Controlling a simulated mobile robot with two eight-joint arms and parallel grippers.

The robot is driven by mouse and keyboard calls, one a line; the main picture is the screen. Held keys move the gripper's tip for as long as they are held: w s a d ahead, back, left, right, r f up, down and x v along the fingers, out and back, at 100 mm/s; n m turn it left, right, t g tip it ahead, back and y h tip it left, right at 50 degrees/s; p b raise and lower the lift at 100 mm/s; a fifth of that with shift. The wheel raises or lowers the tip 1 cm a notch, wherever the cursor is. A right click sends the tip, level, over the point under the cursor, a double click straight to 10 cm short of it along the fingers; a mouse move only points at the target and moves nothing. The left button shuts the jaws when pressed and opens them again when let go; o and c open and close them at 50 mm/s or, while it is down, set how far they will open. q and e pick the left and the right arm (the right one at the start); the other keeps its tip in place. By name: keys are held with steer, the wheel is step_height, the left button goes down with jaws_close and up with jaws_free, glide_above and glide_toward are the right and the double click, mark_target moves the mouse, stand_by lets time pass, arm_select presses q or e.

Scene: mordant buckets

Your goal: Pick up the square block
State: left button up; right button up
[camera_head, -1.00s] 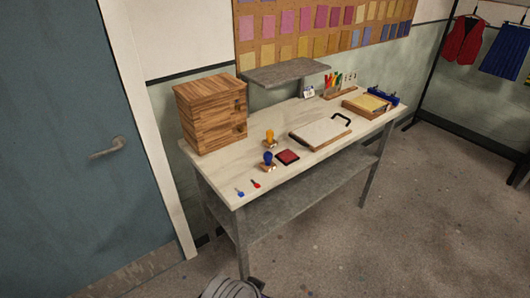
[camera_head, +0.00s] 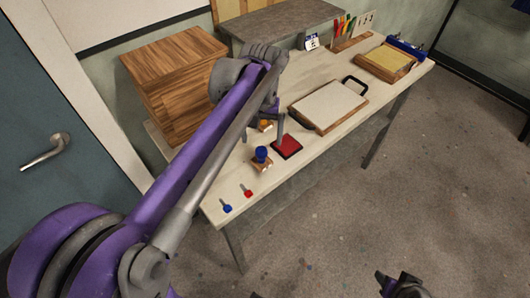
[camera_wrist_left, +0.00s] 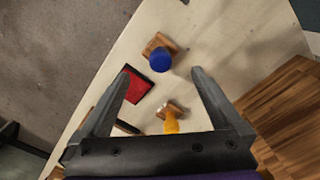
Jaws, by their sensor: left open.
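A stamp with a blue knob on a square wooden base (camera_head: 261,160) stands upright near the table's front edge; in the left wrist view its base (camera_wrist_left: 155,42) shows beyond the fingertips. A second stamp, with a yellow handle (camera_wrist_left: 171,122) and a wooden base, is partly hidden behind my gripper in the head view (camera_head: 265,125). I cannot tell which is the square block. My left gripper (camera_head: 263,140) is open and empty above the stamps; in its wrist view the fingers (camera_wrist_left: 160,75) frame the space between them. My right gripper (camera_head: 398,285) shows partly at the bottom edge.
A red ink pad (camera_head: 286,147) lies beside the stamps. Small blue (camera_head: 227,208) and red (camera_head: 247,191) items lie at the near corner. A wooden drawer box (camera_head: 170,75) stands behind my left arm. A handled board (camera_head: 328,106) lies right; a framed tray (camera_head: 385,62) is farther.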

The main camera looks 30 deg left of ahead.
mark_target(261, 158)
arm_select(q)
steer(key=f, duration=0.1)
steer(key=s+f, duration=0.1)
steer(key=f, duration=0.1)
steer(key=shift+d+f, duration=0.15)
steer(key=shift+f, duration=0.1)
steer(key=shift+w+f, duration=0.1)
steer(key=shift+f, duration=2.65)
steer(key=c, duration=1.1)
arm_select(e)
steer(key=shift+s+f, duration=0.25)
steer(key=shift+s, duration=0.1)
arm_select(q)
steer(key=shift+r, duration=0.1)
step_height(261, 158, up, 10)
steer(key=shift+f, duration=0.1)
arm_select(e)
steer(key=shift+w+d+r, duration=0.1)
steer(key=shift+w+r, duration=0.05)
steer(key=shift+r, duration=0.25)
